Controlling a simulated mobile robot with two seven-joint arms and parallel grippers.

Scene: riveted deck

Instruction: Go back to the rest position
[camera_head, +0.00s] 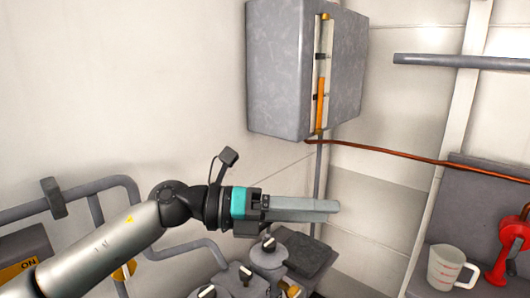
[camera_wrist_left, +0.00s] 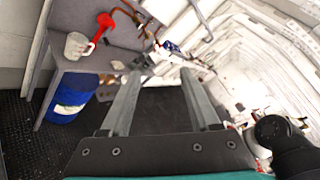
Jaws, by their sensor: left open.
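My left arm comes in from the lower left of the head view, and my left gripper (camera_head: 335,207) points to the right, in front of the pale wall. In the left wrist view my left gripper (camera_wrist_left: 160,78) shows two grey fingers spread apart, with nothing between them. It is open and empty, and dark floor shows beyond the gap. In the head view it stands above and partly in front of grey valve fittings (camera_head: 268,252). My right gripper is in neither view.
A grey wall box (camera_head: 275,70) hangs above the gripper. A measuring cup (camera_head: 447,268) and a red object (camera_head: 510,248) sit on a grey bench at right. Grey pipes (camera_head: 90,187) run along the left wall. A blue drum (camera_wrist_left: 70,97) stands below the bench in the left wrist view.

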